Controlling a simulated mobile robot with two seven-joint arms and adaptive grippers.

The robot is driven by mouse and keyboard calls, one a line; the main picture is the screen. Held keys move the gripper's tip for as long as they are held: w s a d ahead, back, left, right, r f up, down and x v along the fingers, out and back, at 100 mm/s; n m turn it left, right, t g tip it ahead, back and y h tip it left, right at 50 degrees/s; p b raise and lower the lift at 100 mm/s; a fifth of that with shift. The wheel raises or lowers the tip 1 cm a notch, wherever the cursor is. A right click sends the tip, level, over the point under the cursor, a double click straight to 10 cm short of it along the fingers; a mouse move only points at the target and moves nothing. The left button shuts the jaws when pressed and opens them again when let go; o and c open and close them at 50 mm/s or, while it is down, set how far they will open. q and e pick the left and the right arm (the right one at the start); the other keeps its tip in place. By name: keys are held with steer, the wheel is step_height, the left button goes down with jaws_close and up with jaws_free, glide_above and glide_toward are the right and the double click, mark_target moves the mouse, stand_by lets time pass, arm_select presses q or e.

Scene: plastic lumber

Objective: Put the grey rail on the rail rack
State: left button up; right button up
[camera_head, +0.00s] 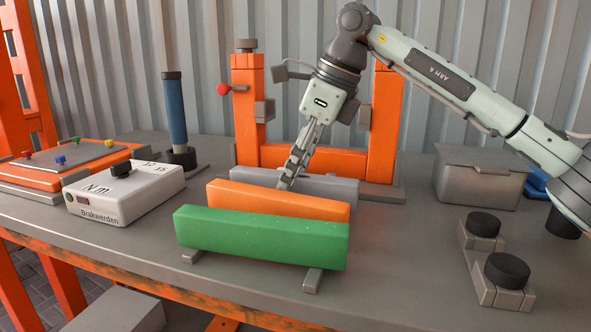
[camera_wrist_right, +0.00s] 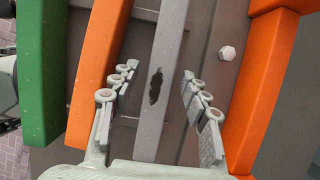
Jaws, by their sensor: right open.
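The grey rail (camera_head: 335,188) lies behind an orange rail (camera_head: 285,203) and a green rail (camera_head: 265,238), side by side across grey supports. In the right wrist view the grey rail (camera_wrist_right: 170,45) runs lengthwise between my fingers and bears a dark patch. My right gripper (camera_head: 288,182) points down at the grey rail and is open. In the right wrist view its fingers (camera_wrist_right: 157,76) are spread on either side of the rail, apart from it; their height against its top is unclear. I cannot tell for sure which fixture is the rail rack. My left gripper is not in view.
An orange frame (camera_head: 310,157) with two posts stands close behind the rails. A white control box (camera_head: 125,192) and a blue cylinder (camera_head: 175,110) are at left. Grey blocks with black knobs (camera_head: 507,270) and a grey bin (camera_head: 480,180) are at right.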

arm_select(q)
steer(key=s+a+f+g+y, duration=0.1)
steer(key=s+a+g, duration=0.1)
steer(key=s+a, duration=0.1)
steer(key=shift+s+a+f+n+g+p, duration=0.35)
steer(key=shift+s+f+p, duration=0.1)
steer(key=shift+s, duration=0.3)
arm_select(e)
steer(key=v, duration=1.2)
